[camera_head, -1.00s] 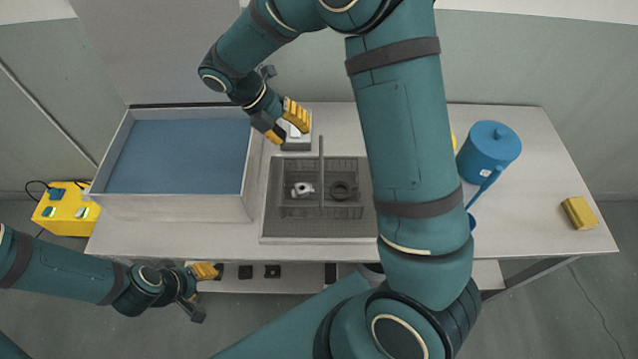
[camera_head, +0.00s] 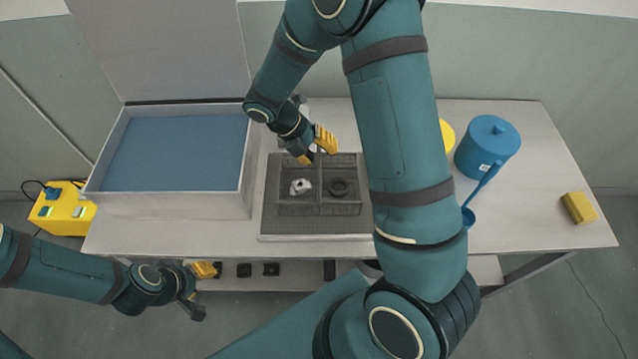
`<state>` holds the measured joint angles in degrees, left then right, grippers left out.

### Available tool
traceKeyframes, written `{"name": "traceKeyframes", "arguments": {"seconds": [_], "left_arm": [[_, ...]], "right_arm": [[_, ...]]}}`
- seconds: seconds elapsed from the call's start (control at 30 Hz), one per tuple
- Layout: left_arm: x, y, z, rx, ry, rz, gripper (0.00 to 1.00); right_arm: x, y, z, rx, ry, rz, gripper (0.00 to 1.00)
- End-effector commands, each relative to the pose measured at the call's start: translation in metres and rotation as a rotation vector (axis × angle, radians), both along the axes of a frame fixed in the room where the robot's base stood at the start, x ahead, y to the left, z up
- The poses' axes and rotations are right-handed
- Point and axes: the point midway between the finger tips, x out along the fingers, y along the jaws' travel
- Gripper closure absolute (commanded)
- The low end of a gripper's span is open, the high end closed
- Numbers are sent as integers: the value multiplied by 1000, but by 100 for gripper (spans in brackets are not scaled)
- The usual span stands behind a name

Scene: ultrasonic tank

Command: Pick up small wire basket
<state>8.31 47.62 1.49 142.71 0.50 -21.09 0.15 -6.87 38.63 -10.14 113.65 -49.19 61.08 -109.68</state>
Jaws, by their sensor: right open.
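The small wire basket (camera_head: 297,209) is a dark grey mesh box standing on a grey mat (camera_head: 275,226) at the middle of the table. A whitish metal part (camera_head: 300,187) and a dark ring (camera_head: 340,187) lie inside it, on either side of a dark bar across its middle. My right gripper (camera_head: 318,155) is open with yellow fingertips, just at or above the basket's back edge; whether it touches cannot be told. My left gripper (camera_head: 206,286) is in front of the table, far from the basket; its jaws are too unclear to judge.
A tank (camera_head: 172,205) with blue liquid and a raised lid stands left of the basket. A blue pot (camera_head: 488,148), a blue ladle (camera_head: 469,217) and a yellow sponge (camera_head: 579,208) are on the right. A yellow box (camera_head: 66,207) stands at far left. My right arm hides part of the table.

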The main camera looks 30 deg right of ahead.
Motion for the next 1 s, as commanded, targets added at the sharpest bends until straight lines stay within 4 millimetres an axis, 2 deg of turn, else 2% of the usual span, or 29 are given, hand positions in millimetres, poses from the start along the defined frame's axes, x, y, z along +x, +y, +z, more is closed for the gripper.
{"name": "traceKeyframes", "arguments": {"seconds": [0.17,0.2,0.3,0.73,0.87,1.0], "left_arm": [[0,0,0,0,0,0,57],[0,0,0,0,0,0,57],[0,0,0,0,0,0,57],[0,0,1,0,0,0,57],[0,0,3,-1,0,0,57],[0,0,7,-1,0,0,57]], "right_arm": [[0,0,0,0,0,0,56],[0,0,0,0,0,0,70],[0,0,0,0,0,1,100],[1,0,5,0,-1,1,100],[1,0,22,0,-4,1,100],[1,0,49,0,-4,0,100]]}}
